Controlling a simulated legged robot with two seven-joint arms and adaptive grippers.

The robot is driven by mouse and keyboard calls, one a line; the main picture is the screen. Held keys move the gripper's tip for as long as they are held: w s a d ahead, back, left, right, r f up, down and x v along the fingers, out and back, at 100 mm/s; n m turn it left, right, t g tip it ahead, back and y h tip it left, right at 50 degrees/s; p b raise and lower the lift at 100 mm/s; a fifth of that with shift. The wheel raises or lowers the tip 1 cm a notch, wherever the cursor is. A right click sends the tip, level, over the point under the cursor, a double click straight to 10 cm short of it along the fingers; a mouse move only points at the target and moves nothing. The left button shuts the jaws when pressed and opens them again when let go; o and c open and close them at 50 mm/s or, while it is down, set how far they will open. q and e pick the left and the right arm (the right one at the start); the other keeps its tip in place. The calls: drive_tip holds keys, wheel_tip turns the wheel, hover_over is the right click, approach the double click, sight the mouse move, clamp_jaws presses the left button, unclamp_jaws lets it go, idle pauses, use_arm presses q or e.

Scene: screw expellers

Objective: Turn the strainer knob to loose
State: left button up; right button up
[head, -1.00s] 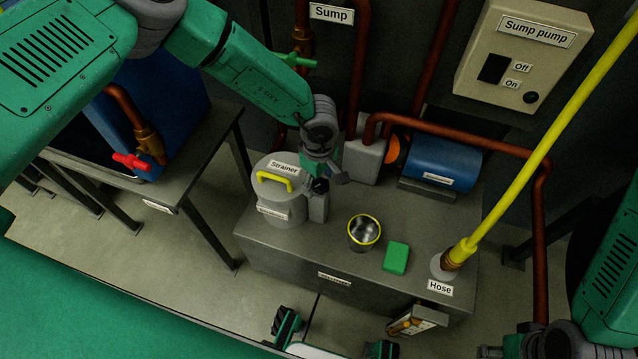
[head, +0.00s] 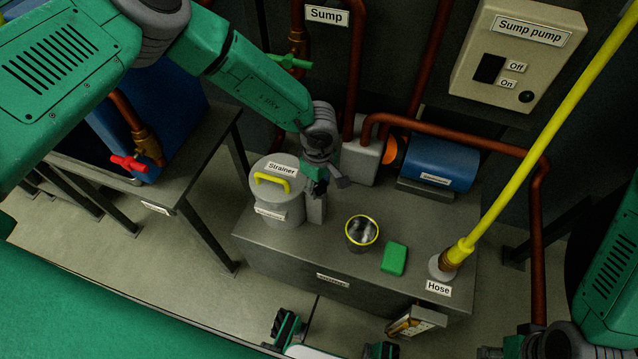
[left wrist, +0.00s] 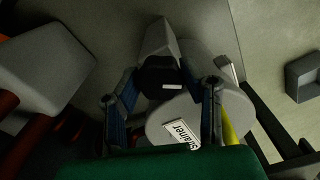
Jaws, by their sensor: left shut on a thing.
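The strainer (head: 283,212) is a grey cylinder with a yellow handle (head: 272,183) on its lid, standing on the left end of a grey tank. A small grey block (head: 316,209) stands against its right side. My left gripper (head: 322,186) points down over this block. In the left wrist view, the dark strainer knob (left wrist: 160,76) with a white mark lies between the two fingers of the left gripper (left wrist: 164,92), which is shut on it. The gripper mostly hides the knob in the head view. My right gripper (head: 515,347) shows only partly at the bottom edge.
A metal cup with a yellow rim (head: 361,233) and a green block (head: 394,258) stand on the tank (head: 300,262). A yellow hose (head: 500,190) rises at the right. A blue motor (head: 440,163) and brown pipes (head: 470,138) lie behind.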

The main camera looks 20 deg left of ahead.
use_arm(q)
drive_tip(key=n, duration=0.3)
drive_tip(key=n+p, duration=0.1)
drive_tip(key=n, duration=0.2)
drive_tip(key=shift+w+a+n, duration=0.2)
drive_tip(key=shift+n, duration=0.1)
idle(0.5)
drive_tip(key=o, duration=1.1)
drive_tip(key=shift+o, duration=0.2)
drive_tip(key=shift+s, duration=0.1)
wheel_tip(320, 180, up, 12)
drive_tip(key=shift+f, duration=0.1)
